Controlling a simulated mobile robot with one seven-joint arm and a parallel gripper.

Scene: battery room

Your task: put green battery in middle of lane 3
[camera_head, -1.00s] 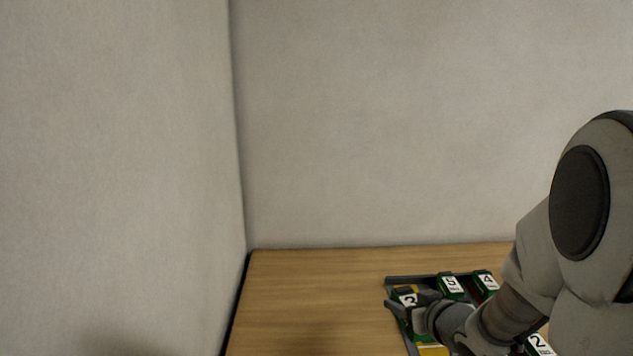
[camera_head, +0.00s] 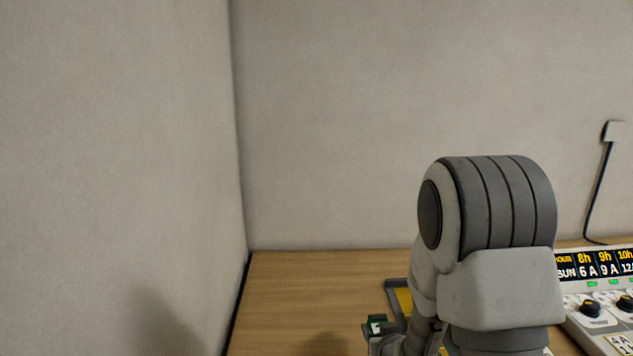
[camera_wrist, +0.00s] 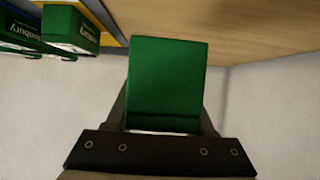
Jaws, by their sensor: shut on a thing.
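My gripper (camera_wrist: 165,122) is shut on a green battery (camera_wrist: 168,75), which fills the middle of the wrist view with a plain green side showing. In the head view the battery's top (camera_head: 376,321) shows with a small white label, raised at the left of the tray. The tray (camera_head: 397,284) is dark-rimmed with a yellow lane floor; my arm hides most of it. In the wrist view, other green batteries (camera_wrist: 72,28) stand in the tray at upper left, apart from the held one. I cannot read lane numbers.
A white charger unit (camera_head: 590,325) with dials and a lit display stands at the right, partly cut off. A cable runs to a wall socket (camera_head: 613,131). The wooden table (camera_head: 300,290) is bare left of the tray. Walls stand behind and at left.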

